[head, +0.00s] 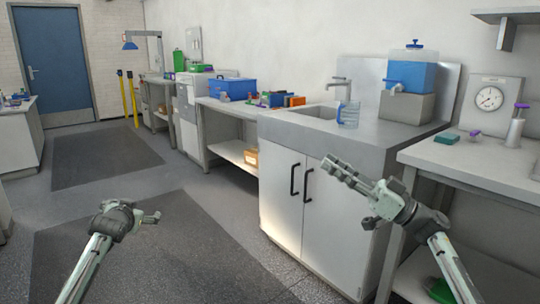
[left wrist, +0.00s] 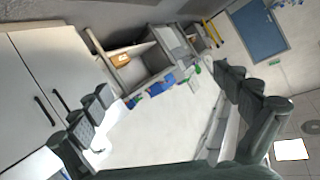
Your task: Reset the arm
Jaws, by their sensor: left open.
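My left gripper (head: 146,216) is low at the left in the head view, above the dark floor mat. The left wrist view shows its two fingers (left wrist: 165,85) spread wide apart with nothing between them. My right gripper (head: 338,170) is raised at the right in the head view, in front of the white sink cabinet (head: 285,205). Its fingers point up and left and appear to hold nothing. From this angle I cannot tell whether they are open or shut.
The sink counter holds a clear jug (head: 350,114) and a blue water container (head: 411,78). A side table (head: 480,160) stands close to my right arm. A blue bin (head: 232,88) is on the far bench. Open floor with dark mats (head: 105,157) lies at the left.

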